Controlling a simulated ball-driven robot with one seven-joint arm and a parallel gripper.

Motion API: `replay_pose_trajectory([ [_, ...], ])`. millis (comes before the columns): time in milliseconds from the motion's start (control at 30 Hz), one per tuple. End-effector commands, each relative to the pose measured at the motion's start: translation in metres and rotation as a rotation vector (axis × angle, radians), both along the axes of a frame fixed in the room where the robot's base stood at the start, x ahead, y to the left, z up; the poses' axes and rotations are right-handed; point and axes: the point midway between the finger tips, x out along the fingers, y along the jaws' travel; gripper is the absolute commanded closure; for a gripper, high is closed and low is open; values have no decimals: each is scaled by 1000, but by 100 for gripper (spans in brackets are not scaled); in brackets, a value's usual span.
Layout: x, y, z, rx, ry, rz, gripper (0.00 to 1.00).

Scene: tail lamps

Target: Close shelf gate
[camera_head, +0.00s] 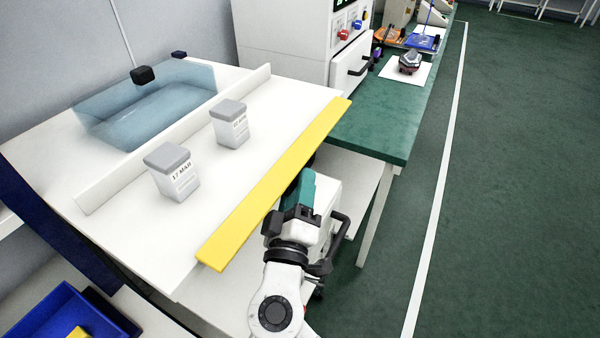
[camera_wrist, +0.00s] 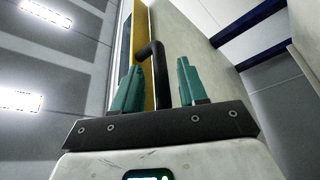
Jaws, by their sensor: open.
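The yellow shelf gate (camera_head: 275,182) is a long flat bar along the front edge of the white shelf top (camera_head: 140,235). My gripper (camera_head: 300,185) is beside and below the middle of this bar, with its teal fingers pointing up toward it. In the wrist view my gripper (camera_wrist: 160,85) is open. A black bent handle (camera_wrist: 159,75) stands between its two fingers, and the fingers are apart around it. The yellow strip (camera_wrist: 138,50) runs upward behind the handle, beside a pale panel.
A clear blue bin (camera_head: 150,105) is farther back. A green-topped bench (camera_head: 375,125) is to the right. The green floor (camera_head: 500,200) at right is clear.

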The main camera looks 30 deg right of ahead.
Motion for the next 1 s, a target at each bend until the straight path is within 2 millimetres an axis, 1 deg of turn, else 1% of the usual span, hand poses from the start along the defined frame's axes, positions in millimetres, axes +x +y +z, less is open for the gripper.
replay_pose_trajectory([
  [33,5,-4,3,0,1,-1,58],
  [200,14,-9,4,0,1,1,58],
  [500,15,-11,4,0,1,1,58],
  [567,15,-11,4,0,1,1,63],
  [933,15,-11,4,0,1,1,98],
  [967,15,-11,4,0,1,1,100],
  [1000,15,-11,4,0,1,1,100],
])
